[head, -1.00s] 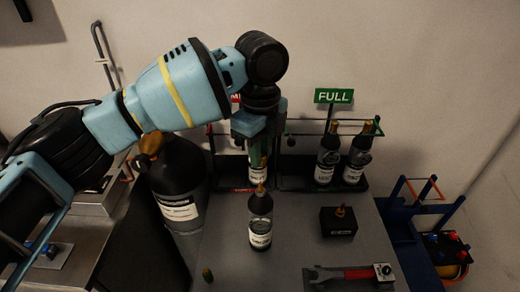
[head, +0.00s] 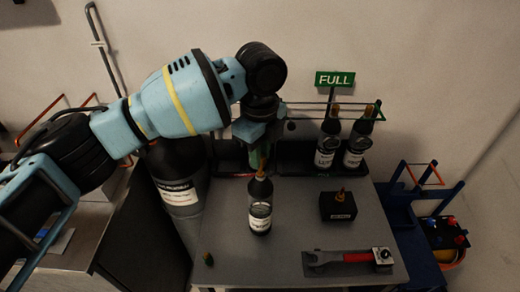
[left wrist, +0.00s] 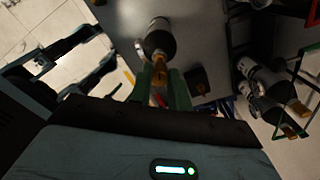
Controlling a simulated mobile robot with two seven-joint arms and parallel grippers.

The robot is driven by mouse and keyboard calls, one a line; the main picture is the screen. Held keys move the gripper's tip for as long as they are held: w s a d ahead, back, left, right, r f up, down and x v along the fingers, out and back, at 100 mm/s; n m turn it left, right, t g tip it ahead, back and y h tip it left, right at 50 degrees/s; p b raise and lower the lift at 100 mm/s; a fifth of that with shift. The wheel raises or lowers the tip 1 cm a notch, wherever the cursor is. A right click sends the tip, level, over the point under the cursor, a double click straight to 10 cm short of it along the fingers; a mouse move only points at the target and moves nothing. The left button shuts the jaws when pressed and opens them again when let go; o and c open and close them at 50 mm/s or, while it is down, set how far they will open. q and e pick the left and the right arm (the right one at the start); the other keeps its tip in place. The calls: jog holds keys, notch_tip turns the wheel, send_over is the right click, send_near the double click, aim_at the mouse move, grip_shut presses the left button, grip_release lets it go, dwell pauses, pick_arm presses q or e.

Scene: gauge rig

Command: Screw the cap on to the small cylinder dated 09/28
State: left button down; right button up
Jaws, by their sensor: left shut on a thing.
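A small dark cylinder (head: 260,215) with a white label and a brass top stands upright on the grey table. Its date is too small to read. It also shows in the left wrist view (left wrist: 157,38). My left gripper (head: 260,157) is directly above the cylinder's top, pointing down. In the left wrist view its green fingers (left wrist: 160,92) are shut on a brass cap (left wrist: 160,74), in line with the cylinder's top. I cannot tell whether the cap touches the cylinder's thread. My right gripper is not in view.
Two similar cylinders (head: 327,150) stand in the rack under the green FULL sign (head: 335,79). A large dark cylinder (head: 180,185) stands left.

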pick_arm(q)
jog(key=shift+p, duration=0.3)
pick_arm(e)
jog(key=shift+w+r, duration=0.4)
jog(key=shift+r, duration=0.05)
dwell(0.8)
pick_arm(q)
jog(key=shift+f, duration=1.35)
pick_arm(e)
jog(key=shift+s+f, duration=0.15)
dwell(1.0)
pick_arm(q)
jog(key=shift+f, duration=0.1)
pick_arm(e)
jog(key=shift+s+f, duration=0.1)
pick_arm(q)
jog(key=m+b, duration=0.1)
jog(key=m, duration=0.3)
jog(key=shift+f, duration=0.1)
jog(key=shift+m, duration=0.6)
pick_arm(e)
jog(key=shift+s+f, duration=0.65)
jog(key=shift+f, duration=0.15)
